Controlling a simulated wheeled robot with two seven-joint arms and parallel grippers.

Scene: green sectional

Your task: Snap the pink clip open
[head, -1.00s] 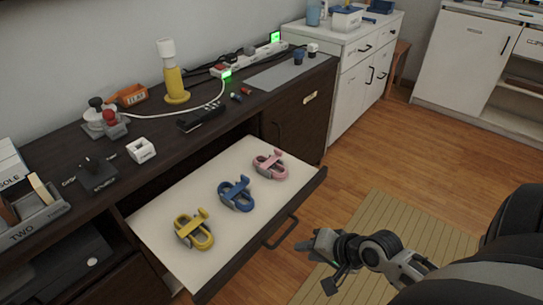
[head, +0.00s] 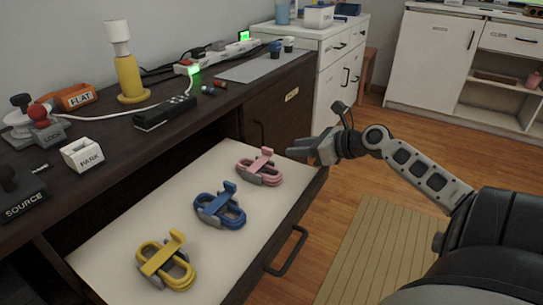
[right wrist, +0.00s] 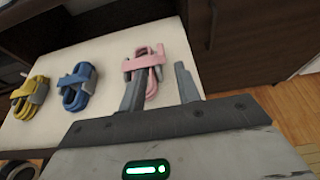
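The pink clip (head: 259,168) lies on the light bottom of the open drawer (head: 205,254), at the drawer's far right end. A grey piece shows at its side and a raised pink lever on top. My right gripper (head: 302,153) is just right of the clip, above the drawer's edge, apart from it. In the right wrist view the two fingers (right wrist: 160,70) are spread with nothing held. The pink clip (right wrist: 144,63) shows beyond them, partly hidden by the left finger. My left gripper is not in view.
A blue clip (head: 220,207) and a yellow clip (head: 165,262) lie in the same drawer. The dark desk top above holds a yellow lamp (head: 130,79), a black power strip (head: 164,112) and labelled blocks. The drawer handle (head: 287,251) sticks out at the front.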

